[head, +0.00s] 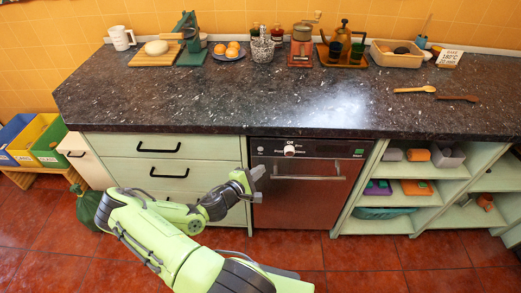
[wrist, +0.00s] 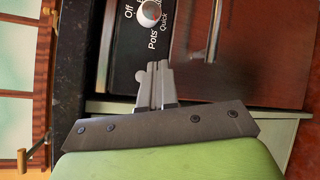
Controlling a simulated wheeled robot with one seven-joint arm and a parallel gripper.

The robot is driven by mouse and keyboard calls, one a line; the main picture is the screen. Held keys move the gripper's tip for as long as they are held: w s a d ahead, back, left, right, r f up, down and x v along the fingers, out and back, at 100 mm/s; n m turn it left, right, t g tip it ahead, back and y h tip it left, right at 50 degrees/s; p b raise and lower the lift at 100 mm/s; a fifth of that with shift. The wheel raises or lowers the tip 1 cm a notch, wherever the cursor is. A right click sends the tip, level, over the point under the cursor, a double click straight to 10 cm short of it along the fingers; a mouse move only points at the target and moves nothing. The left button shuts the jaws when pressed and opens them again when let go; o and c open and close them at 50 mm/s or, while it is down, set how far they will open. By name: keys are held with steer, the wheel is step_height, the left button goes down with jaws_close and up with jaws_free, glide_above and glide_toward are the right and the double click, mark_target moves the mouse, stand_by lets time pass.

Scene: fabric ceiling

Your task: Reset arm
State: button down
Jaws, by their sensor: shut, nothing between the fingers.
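My green arm reaches from the bottom of the head view toward the front of the dishwasher (head: 300,199). My gripper (head: 254,176) is in front of the dishwasher's left edge, below the countertop. In the wrist view my gripper (wrist: 155,82) is shut, its two fingers together with nothing between them. Behind the fingers are the dishwasher's control panel with a white knob (wrist: 149,13) and its metal handle (wrist: 214,32). The dishwasher door is closed.
The dark countertop (head: 220,105) holds a bread board, a plate of oranges, a grinder and a bin along the back. Closed drawers (head: 165,168) stand left of the dishwasher, open shelves (head: 430,188) right. Coloured bins (head: 30,138) stand far left. Red floor tiles are clear at right.

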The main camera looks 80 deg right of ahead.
stand_by(0.5)
steer(key=w+a+r+m+t+y+p, duration=0.25)
steer(key=w+a+r+m+y, duration=0.2)
steer(key=w+a+r, duration=0.45)
steer(key=w+a+r+m+t+y+p, duration=0.25)
steer(key=w+a+r+y, duration=0.35)
steer(key=a, duration=0.6)
steer(key=w+a+r+n+t+y+p, duration=0.15)
steer(key=a+r+t, duration=0.25)
steer(key=a+r, duration=0.8)
steer(key=s+a+r+n+t+y+p, duration=0.1)
steer(key=s+a+r+n+t+y, duration=0.1)
steer(key=s+a+r+n, duration=0.2)
steer(key=s+a+r, duration=0.3)
steer(key=s+a, duration=0.1)
steer(key=a, duration=0.1)
steer(key=shift+r+t, duration=0.3)
steer(key=shift+r, duration=0.05)
steer(key=shift+s+d, duration=0.1)
